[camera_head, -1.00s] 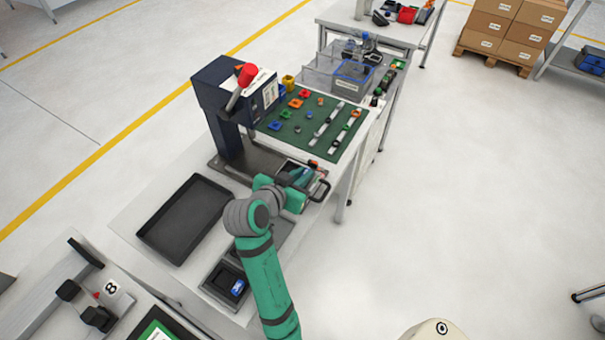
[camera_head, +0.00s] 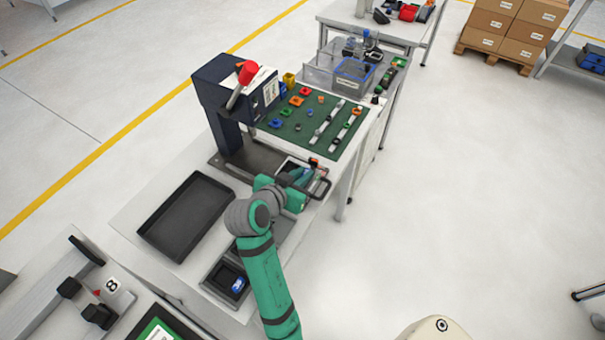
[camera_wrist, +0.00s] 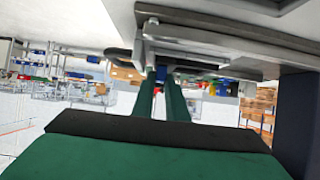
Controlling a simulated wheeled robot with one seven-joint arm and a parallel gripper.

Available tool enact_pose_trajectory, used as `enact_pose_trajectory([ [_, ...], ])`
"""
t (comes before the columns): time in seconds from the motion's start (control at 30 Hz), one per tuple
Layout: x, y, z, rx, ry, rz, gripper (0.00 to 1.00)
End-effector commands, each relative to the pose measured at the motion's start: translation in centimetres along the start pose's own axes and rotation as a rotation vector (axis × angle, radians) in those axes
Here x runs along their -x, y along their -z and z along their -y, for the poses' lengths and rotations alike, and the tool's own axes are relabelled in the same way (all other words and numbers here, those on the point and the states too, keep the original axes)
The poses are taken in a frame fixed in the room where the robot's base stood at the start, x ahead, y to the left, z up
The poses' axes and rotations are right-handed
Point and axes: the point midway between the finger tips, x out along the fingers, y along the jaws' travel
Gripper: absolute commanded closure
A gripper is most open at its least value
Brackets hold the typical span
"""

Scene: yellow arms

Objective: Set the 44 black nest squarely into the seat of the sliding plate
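The sliding plate (camera_head: 286,163) is a light plate at the foot of the dark press, with a dark loop handle (camera_head: 326,190) at its front right. My gripper (camera_head: 305,178) is at the plate, beside the handle. In the wrist view its two green fingers (camera_wrist: 162,80) are close together with a narrow gap, their tips reaching a dark bar (camera_wrist: 120,53) under a grey plate edge. Whether they clasp the bar is unclear. I cannot make out a black nest marked 44; my arm and gripper cover part of the plate and its seat.
The dark blue press (camera_head: 232,110) with a red knob stands behind the plate. A black tray (camera_head: 150,236) lies to the left. A dark bin (camera_head: 212,278) holding a blue item is nearer. A green mat (camera_head: 292,126) with several coloured parts lies beyond. Open floor is to the right.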

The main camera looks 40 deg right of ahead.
Motion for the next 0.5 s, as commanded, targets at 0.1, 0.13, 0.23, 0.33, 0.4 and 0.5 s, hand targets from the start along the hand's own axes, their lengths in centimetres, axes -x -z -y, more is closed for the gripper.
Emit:
enact_pose_trajectory([
  [0.1,0.02,0.04,0.01,0.0,0.0,-0.001,0.66],
  [0.13,0.02,0.04,-0.01,0.0,0.0,0.0,0.66],
  [0.23,0.0,0.03,-0.06,-0.001,-0.002,0.0,0.66],
  [0.33,-0.01,0.02,-0.11,-0.001,-0.003,0.0,0.66],
  [0.4,0.02,-0.03,-0.13,0.0,-0.003,0.002,0.66],
  [0.5,0.49,-0.03,-0.12,0.0,-0.003,0.001,0.66],
])
